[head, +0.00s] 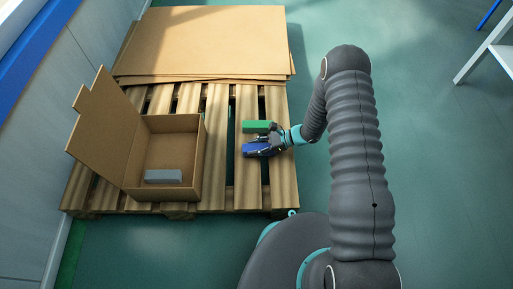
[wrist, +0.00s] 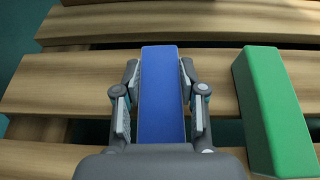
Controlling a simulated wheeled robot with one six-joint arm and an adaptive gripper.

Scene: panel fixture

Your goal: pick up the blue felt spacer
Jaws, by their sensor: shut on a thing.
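The blue felt spacer (wrist: 162,95) is a long blue block in the middle of the wrist view, lying between the two fingers of my gripper (wrist: 162,108). The fingers are shut on its two long sides. In the head view the spacer (head: 257,150) shows at the right part of the pallet, partly hidden by my gripper (head: 262,146). It is at or very near the slats; I cannot tell whether it touches them.
A green block (head: 258,126) lies close beside the spacer; it also shows in the wrist view (wrist: 274,110). An open cardboard box (head: 203,165) with a grey block (head: 163,176) inside stands left on the wooden pallet (head: 247,197). Flat cardboard sheets (head: 205,40) lie at the back.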

